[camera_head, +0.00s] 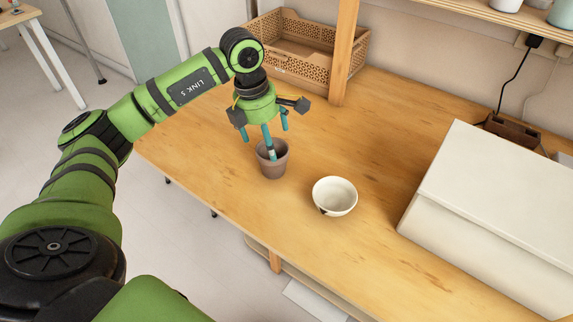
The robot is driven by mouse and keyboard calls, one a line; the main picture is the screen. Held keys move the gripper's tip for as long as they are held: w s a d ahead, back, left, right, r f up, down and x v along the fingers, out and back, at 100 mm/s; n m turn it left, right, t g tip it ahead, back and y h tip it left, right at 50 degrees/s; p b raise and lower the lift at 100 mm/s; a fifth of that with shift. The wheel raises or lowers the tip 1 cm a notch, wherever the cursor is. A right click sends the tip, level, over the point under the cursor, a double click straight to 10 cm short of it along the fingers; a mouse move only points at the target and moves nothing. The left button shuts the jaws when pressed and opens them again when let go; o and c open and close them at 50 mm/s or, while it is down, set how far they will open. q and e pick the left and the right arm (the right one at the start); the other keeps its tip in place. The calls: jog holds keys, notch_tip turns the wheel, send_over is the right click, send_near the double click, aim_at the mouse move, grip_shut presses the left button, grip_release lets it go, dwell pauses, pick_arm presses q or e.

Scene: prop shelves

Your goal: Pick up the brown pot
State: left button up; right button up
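The brown pot (273,167) stands upright on the wooden table, left of a white bowl. My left gripper (265,137) points down right above the pot. Its teal fingers are spread apart, and one long finger reaches down into the pot's mouth in the picture. The other fingers end above the rim. I cannot tell whether any finger touches the pot. My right gripper is not in view.
The white bowl (335,196) stands close to the pot's right. A brown perforated crate (290,62) sits behind, near a wooden post (345,50). A large white box (490,215) fills the right side. The wooden table (390,125) is clear between bowl and post.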

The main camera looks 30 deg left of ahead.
pick_arm(q)
jog(key=shift+a+f+b, duration=0.15)
jog(key=shift+f+b, duration=0.35)
jog(key=shift+f, duration=0.25)
jog(key=shift+f+p, duration=0.3)
jog(key=shift+f, duration=0.45)
jog(key=f, duration=0.1)
jog(key=d+f, duration=0.1)
jog(key=f, duration=0.1)
jog(key=f+p, duration=0.1)
jog(key=f, duration=0.1)
jog(key=shift+w+d, duration=0.2)
jog(key=shift+w, duration=0.2)
jog(key=c, duration=1.3)
